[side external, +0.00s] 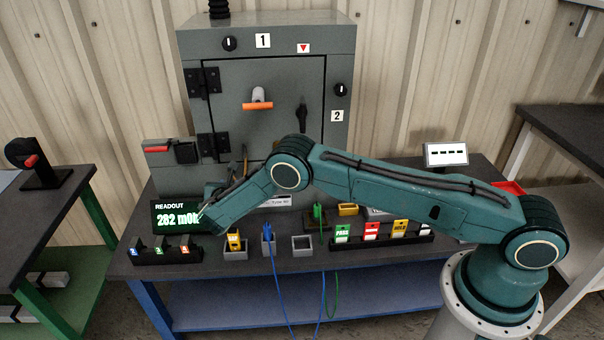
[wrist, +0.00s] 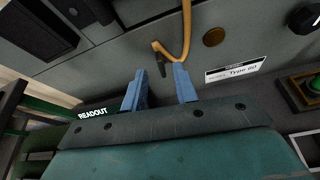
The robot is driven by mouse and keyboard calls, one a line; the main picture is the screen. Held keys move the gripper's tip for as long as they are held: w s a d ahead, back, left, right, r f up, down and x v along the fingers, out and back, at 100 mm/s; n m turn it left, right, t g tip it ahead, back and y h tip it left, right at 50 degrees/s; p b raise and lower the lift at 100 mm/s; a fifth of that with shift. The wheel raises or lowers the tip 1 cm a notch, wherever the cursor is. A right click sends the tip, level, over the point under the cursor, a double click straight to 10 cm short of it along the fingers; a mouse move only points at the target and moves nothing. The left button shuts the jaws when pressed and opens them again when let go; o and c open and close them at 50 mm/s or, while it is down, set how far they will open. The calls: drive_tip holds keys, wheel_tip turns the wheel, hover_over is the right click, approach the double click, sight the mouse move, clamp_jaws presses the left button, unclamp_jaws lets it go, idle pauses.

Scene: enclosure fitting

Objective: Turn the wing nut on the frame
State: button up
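My gripper (wrist: 159,71) shows in the wrist view with its two blue fingers spread apart and nothing clearly held between them. A tan strap (wrist: 185,40) hangs against the grey cabinet (side external: 280,120) just beyond the fingertips. Its dark lower end (wrist: 161,66) appears in the gap between the fingertips; I cannot tell how far behind them it is. A round brass-coloured disc (wrist: 215,37) sits on the grey face to the right of the strap. I cannot make out a wing nut for sure in either view. In the side view my arm hides the lower cabinet front.
The readout display (side external: 178,217) stands close to my wrist on the left. Small bins, a green plug (side external: 318,213) and a rack of coloured tags (side external: 385,232) line the bench front. The cabinet door's orange-tipped handle (side external: 257,105) is above my arm.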

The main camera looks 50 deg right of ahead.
drive_tip(key=shift+x, duration=1.7)
clamp_jaws()
